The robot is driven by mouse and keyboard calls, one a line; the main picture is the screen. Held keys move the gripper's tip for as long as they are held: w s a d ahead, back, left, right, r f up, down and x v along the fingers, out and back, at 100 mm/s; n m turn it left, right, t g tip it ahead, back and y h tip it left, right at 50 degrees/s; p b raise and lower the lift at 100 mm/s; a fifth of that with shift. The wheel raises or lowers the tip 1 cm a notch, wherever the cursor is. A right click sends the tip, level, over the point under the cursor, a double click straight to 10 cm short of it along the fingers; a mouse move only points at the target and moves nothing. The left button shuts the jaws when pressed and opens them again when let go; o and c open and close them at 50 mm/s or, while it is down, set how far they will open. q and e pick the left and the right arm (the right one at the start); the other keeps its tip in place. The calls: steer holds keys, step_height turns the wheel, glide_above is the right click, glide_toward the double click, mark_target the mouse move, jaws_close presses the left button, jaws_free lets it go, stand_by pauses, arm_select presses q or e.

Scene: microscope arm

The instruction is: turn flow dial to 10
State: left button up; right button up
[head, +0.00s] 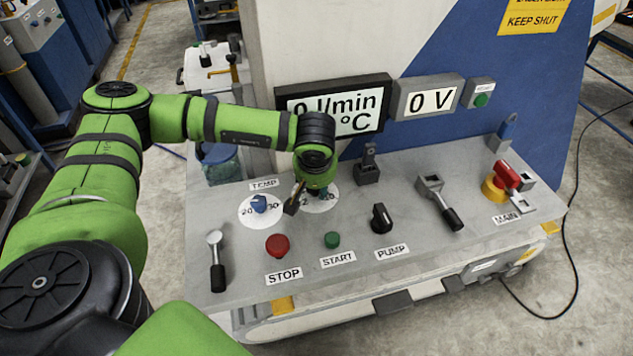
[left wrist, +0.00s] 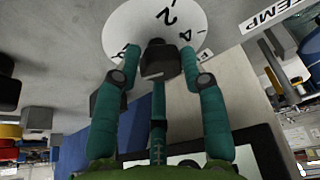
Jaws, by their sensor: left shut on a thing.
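The flow dial has a white numbered disc (head: 322,205) on the sloped panel, mostly covered by my left gripper (head: 310,193) in the head view. In the left wrist view the disc (left wrist: 150,22) shows at the top with parts of its numbers. A dark knob (left wrist: 158,62) sits in front of it. The knob's pointer setting cannot be read. The display (head: 345,105) shows "0 l/min" above "°C", partly covered by my arm. My right gripper is not in view.
The TEMP dial (head: 259,204) is close left of the flow dial. A red STOP button (head: 277,245), green START button (head: 332,240) and black PUMP knob (head: 381,218) are in front. A second display (head: 430,98) reads "0 V".

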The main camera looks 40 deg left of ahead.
arm_select(q)
steer(key=o, duration=1.1)
steer(key=shift+w+a+r, duration=0.15)
steer(key=shift+a, duration=0.2)
steer(key=shift+d+r, duration=0.15)
steer(key=shift+d, duration=0.1)
steer(key=v, duration=1.1)
steer(key=shift+s+r, duration=0.2)
steer(key=shift+s, duration=0.1)
